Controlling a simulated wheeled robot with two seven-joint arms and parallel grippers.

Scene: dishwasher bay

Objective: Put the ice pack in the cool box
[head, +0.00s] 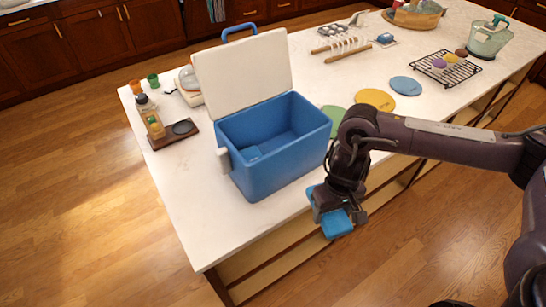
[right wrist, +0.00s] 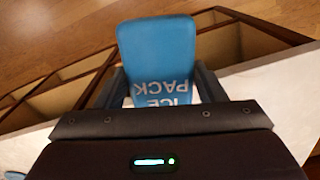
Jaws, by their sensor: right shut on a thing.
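The blue ice pack (head: 336,224) is held between the fingers of my right gripper (head: 340,212), just off the front edge of the counter. In the right wrist view the ice pack (right wrist: 157,55) shows its white lettering, upside down, between the two dark fingers (right wrist: 160,92). The blue cool box (head: 268,165) stands on the counter to the left of the gripper, near the front edge. Its white lid (head: 243,75) is open and tilted back. Inside, a small lighter blue piece lies at the near left of its floor. My left gripper is not in view.
A dark tray with bottles (head: 170,133) stands left of the cool box. Green, yellow (head: 375,99) and blue round mats lie to its right. A black wire rack (head: 446,69) is farther right. Open shelves are under the counter.

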